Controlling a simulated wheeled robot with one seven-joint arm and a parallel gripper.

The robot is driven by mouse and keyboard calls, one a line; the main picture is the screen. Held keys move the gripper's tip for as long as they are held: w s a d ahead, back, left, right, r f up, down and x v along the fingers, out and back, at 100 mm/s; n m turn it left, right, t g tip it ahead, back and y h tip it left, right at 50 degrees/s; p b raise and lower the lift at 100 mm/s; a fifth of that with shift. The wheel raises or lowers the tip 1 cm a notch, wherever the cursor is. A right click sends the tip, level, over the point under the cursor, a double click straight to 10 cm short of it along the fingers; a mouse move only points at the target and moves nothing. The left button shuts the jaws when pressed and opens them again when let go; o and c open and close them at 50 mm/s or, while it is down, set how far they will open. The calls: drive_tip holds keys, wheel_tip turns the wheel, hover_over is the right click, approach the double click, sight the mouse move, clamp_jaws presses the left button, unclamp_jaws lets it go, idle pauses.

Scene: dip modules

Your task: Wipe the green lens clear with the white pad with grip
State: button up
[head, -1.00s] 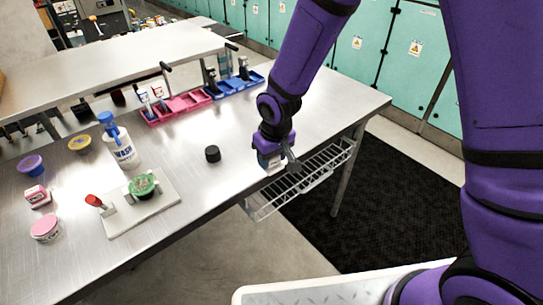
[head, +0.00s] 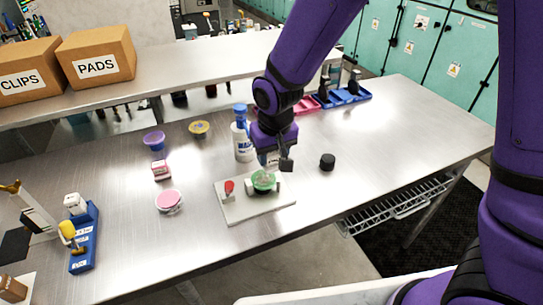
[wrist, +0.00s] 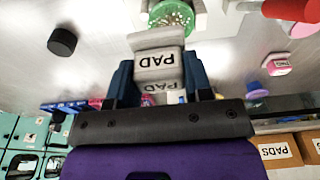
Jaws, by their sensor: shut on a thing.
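The green lens (head: 264,178) sits in a holder on a pale board (head: 238,212) on the metal table. Whitish specks cover its face in the wrist view (wrist: 171,14). My gripper (head: 276,160) is shut on the white pad with grip, whose "PAD" label reads upside down in the wrist view (wrist: 159,63). The gripper holds the pad just behind and above the lens in the head view. In the wrist view the pad's front edge appears close to the lens; I cannot tell whether they touch.
A red-tipped part (head: 229,187) stands on the board left of the lens. A white and blue bottle (head: 242,138) stands behind, a black cylinder (head: 327,161) to the right. A pink-lidded tub (head: 169,201) is at left. The right table surface is mostly clear.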

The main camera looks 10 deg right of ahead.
drive_tip(key=shift+a+r, duration=0.15)
drive_tip(key=shift+a, duration=0.8)
drive_tip(key=shift+f, duration=2.85)
drive_tip(key=shift+w+a+r, duration=0.1)
drive_tip(key=shift+w+a, duration=0.2)
drive_tip(key=shift+w, duration=0.7)
drive_tip(key=shift+w+a, duration=0.25)
drive_tip(key=shift+w, duration=0.7)
drive_tip(key=shift+f, duration=0.7)
drive_tip(key=shift+s, duration=0.1)
drive_tip(key=shift+s+d, duration=0.3)
drive_tip(key=shift+s, duration=0.6)
